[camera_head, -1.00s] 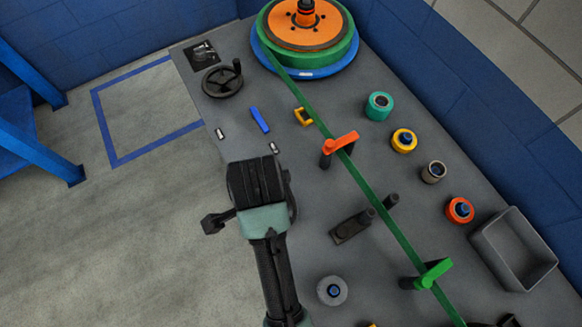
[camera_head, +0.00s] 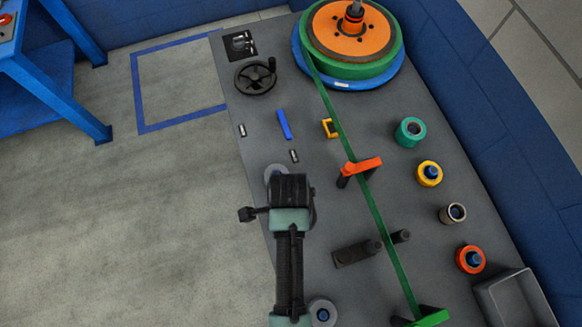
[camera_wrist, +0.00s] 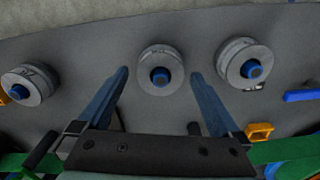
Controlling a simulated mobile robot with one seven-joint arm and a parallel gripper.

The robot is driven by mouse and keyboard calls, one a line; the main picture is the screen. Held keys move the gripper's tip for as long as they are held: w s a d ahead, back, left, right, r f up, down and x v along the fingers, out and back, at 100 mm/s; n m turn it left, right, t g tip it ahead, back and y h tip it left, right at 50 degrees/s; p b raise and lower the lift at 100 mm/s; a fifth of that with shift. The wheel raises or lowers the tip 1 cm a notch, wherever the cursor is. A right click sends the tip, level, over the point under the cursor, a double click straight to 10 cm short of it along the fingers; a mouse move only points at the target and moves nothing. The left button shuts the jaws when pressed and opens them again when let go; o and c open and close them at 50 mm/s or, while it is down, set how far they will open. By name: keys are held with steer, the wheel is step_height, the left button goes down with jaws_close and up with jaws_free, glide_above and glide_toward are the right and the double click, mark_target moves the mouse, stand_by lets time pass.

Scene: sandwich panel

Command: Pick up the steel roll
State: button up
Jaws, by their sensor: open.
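Three silver-grey rolls with blue cores stand in a row in the wrist view: a left roll (camera_wrist: 30,84), a middle roll (camera_wrist: 160,70) and a right roll (camera_wrist: 245,65). My gripper (camera_wrist: 160,76) is open and empty, with one finger on each side of the middle roll in the picture. I cannot tell how high the fingers are above the panel. In the head view my wrist hides the middle roll and the fingertips. One grey roll (camera_head: 322,312) shows at the bottom, and another (camera_head: 273,174) is partly hidden behind my wrist.
A green strip (camera_head: 372,205) runs from the large reel (camera_head: 350,42) past an orange arm (camera_head: 362,166). Teal (camera_head: 402,132), yellow (camera_head: 429,173), brown-grey (camera_head: 453,213) and orange (camera_head: 471,259) rolls stand right of it. A grey bin (camera_head: 505,300) is at bottom right.

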steer(key=shift+f, duration=1.6)
steer(key=shift+w, duration=0.1)
steer(key=c, duration=1.5)
step_height(320, 180, up, 10)
steer(key=shift+r, duration=0.1)
steer(key=shift+c, duration=0.2)
